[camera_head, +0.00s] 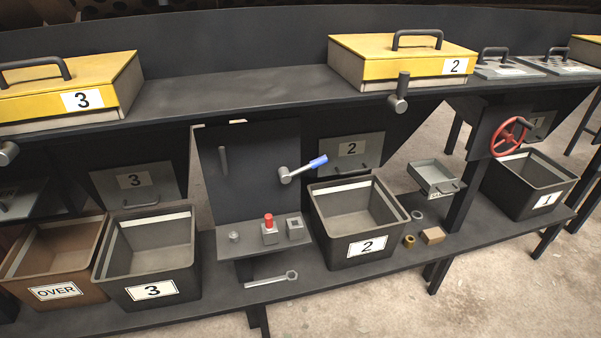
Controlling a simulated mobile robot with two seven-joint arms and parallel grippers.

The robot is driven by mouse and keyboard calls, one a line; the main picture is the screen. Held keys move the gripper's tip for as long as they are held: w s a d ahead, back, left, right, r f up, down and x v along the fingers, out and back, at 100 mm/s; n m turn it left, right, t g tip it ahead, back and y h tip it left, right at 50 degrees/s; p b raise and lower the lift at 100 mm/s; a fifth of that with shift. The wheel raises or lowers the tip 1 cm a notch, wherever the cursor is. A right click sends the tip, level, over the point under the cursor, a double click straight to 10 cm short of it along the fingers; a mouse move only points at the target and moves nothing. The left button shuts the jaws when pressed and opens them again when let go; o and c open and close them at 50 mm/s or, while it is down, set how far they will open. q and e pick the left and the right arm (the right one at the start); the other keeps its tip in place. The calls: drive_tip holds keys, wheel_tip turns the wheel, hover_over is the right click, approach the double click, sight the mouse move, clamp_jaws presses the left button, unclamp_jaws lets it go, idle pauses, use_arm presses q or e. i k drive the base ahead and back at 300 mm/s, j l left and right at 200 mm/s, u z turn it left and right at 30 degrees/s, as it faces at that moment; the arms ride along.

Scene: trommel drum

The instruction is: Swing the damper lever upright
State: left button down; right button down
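A lever with a blue grip (318,162) and a grey round hub (285,175) sits on the dark upright panel (250,150) in the middle. It points right and slightly up, closer to level than upright. I take it to be the damper lever, though no label names it. A second lever, with a dark grip (403,85) and grey hub, stands upright at the shelf's front edge, below yellow box 2. Neither of my grippers is in view.
Below the panel, a small ledge holds a red-topped button (269,223) and small grey parts. A wrench (271,280) lies on the lower shelf. Bin 2 (393,240) and bin 3 (110,275) flank the panel. A red handwheel (511,137) is at right.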

sight(285, 178)
drive_tip(key=l+u, duration=0.1)
drive_tip(key=u, duration=0.35)
drive_tip(key=i+l+u, duration=0.1)
drive_tip(key=u, duration=0.3)
drive_tip(key=l+u, duration=0.3)
drive_tip(key=l, duration=0.15)
drive_tip(key=l+u, duration=0.3)
drive_tip(key=l, duration=0.15)
drive_tip(key=l+u, duration=0.2)
drive_tip(key=l, duration=0.7)
